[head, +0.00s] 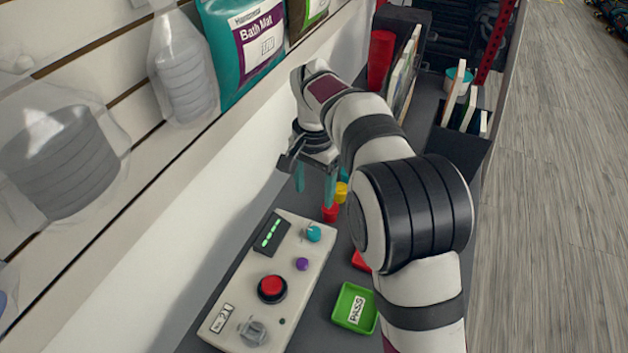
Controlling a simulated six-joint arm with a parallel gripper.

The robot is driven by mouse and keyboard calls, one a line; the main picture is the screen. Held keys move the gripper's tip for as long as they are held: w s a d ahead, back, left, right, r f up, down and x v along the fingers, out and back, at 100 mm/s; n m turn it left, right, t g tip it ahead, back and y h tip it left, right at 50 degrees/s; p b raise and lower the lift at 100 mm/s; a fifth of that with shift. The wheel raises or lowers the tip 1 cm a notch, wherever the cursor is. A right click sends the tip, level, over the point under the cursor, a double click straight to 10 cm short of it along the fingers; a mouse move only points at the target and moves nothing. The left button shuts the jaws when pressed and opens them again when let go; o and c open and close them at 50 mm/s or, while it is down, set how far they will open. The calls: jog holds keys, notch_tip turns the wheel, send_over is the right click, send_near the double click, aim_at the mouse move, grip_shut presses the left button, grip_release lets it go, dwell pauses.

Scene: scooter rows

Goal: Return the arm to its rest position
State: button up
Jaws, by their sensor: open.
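My arm rises from the lower right of the head view and bends over toward the wall. My gripper (315,184) hangs at its end, pointing down, with its two teal fingers apart and nothing seen between them. It is above the dark bench, just beyond the far end of the grey control box (318,262). A red piece (330,213) and a yellow piece (341,192) stand close to the right finger in the picture. My arm hides part of the bench behind and to the right of them.
The control box carries a red button (271,288), a teal knob (313,233) and a purple button (302,264). A green PASS tray (354,308) lies beside it, with a partly hidden red tray (361,261) behind. Dark bins (460,140) with upright boards stand at the back right.

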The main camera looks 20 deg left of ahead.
notch_tip(320, 180, up, 2)
jog(key=shift+r, duration=0.2)
jog(key=s+d+r+m, duration=0.1)
jog(key=s+d+r, duration=0.1)
jog(key=d, duration=0.4)
jog(key=s+d+r, duration=0.3)
jog(key=d, duration=0.3)
jog(key=s+d+f+m+y, duration=0.1)
jog(key=s+d+f, duration=0.1)
jog(key=s+d, duration=0.4)
jog(key=s+d+f+m, duration=0.1)
jog(key=s+d, duration=0.6)
jog(key=s, duration=0.8)
jog(key=shift+s+d+f+y, duration=0.2)
jog(key=shift+f+y, duration=0.2)
jog(key=shift+f, duration=0.35)
